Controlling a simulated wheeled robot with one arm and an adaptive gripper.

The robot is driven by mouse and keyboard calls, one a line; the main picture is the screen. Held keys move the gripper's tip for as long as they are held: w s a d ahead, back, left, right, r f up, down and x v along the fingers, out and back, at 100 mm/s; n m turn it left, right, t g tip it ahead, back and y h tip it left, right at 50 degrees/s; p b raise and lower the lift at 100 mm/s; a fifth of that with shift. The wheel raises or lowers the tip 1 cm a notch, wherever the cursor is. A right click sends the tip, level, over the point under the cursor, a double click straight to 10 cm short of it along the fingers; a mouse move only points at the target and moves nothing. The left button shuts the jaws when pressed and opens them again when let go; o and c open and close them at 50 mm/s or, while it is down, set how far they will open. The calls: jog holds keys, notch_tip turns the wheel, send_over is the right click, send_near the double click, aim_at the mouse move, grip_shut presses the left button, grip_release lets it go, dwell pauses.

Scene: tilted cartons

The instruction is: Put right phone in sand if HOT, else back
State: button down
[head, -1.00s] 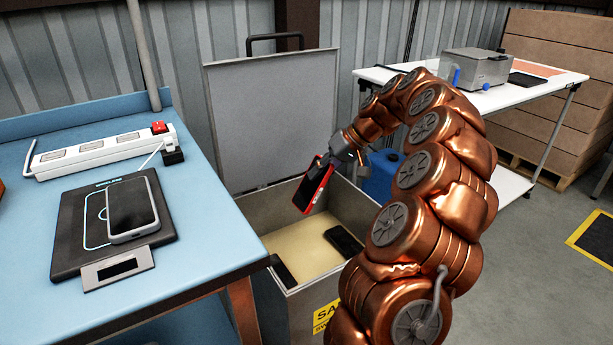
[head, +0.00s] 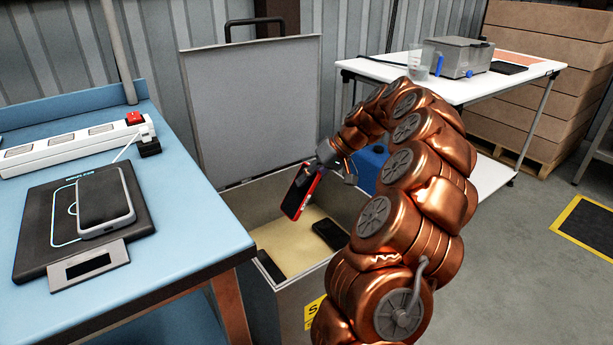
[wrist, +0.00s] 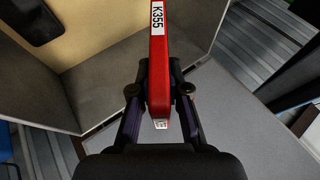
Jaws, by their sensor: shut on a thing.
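A red-edged phone (head: 300,192) with a dark face hangs tilted above the open sand box (head: 310,290). My gripper (head: 322,163) is shut on its upper end. In the wrist view, the fingers (wrist: 159,88) clasp the red phone (wrist: 158,55), whose edge has a white "K355" label. The phone is clear of the pale sand (head: 280,240). Two dark phones lie in the box, one at the right (head: 328,234) and one at the front left (head: 271,267). Another phone (head: 105,200) lies on a black pad (head: 35,230) on the blue bench.
The pad's small display (head: 90,265) looks dark. A white power strip (head: 75,145) lies behind it. The box's raised lid (head: 255,110) stands behind the sand. A white table (head: 470,88) with a metal bath (head: 455,58) is at the back right. Bare sand shows between the phones.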

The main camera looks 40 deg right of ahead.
notch_tip(320, 180, down, 15)
jog(key=b, duration=0.6)
dwell(0.8)
jog(key=shift+f+b, duration=0.4)
jog(key=shift+f, duration=0.55)
dwell(1.5)
jog(key=c, duration=1.1)
grip_release()
jog(key=shift+s+d+r+p, duration=0.85)
jog(key=shift+d+r, duration=0.15)
jog(key=shift+r, duration=2.2)
jog(key=shift+s+d+r+p, duration=0.8)
jog(key=shift+d+r, duration=0.15)
jog(key=shift+r, duration=2.2)
jog(key=shift+s+d+r+p, duration=0.85)
jog(key=shift+d+r, duration=0.15)
jog(key=shift+r, duration=2.2)
